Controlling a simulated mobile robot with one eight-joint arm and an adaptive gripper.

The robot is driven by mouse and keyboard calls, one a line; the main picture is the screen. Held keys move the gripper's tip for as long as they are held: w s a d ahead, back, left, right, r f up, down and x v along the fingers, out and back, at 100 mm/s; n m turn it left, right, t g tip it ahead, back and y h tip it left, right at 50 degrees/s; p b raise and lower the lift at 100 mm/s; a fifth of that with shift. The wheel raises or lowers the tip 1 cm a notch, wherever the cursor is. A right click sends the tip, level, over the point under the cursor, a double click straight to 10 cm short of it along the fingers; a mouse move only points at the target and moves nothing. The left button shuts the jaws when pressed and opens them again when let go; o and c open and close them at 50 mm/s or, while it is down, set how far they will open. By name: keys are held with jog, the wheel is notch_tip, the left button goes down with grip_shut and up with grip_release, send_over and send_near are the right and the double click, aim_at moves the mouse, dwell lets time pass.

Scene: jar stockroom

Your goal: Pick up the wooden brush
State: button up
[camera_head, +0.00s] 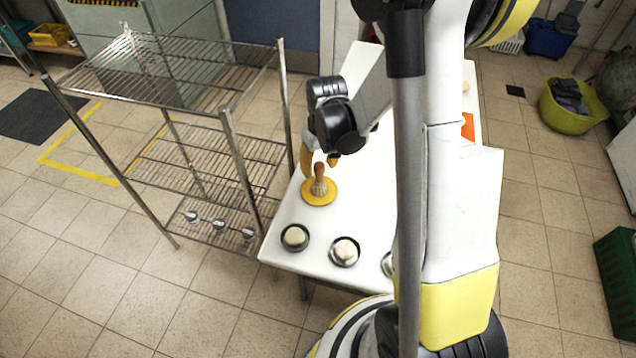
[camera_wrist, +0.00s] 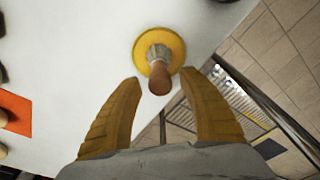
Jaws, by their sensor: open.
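The wooden brush (camera_head: 319,182) stands upright, bristles down, on a round yellow disc (camera_head: 311,198) near the left edge of the white table (camera_head: 290,215). In the wrist view the brush's brown handle (camera_wrist: 159,79) points toward my gripper, with its pale bristles on the yellow disc (camera_wrist: 176,44). My gripper (camera_head: 318,158) is beside the upper part of the brush. In the wrist view its two yellow fingers (camera_wrist: 164,82) are wide apart, with the handle end between their tips and nothing gripped. Whether a finger touches the handle I cannot tell.
Dark-rimmed round jars (camera_head: 295,237) with pale tops stand along the table's front edge. A wire shelf rack (camera_head: 150,72) stands close at the left. An orange sheet (camera_wrist: 15,113) lies on the table. A yellow-green tub (camera_head: 567,116) is on the floor at the right.

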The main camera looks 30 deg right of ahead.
aim_at(318, 177)
notch_tip(318, 177, down, 5)
jog(key=b, duration=0.2)
jog(key=shift+w+f+b, duration=0.1)
jog(key=shift+w+b, duration=0.05)
jog(key=shift+b, duration=0.25)
grip_shut()
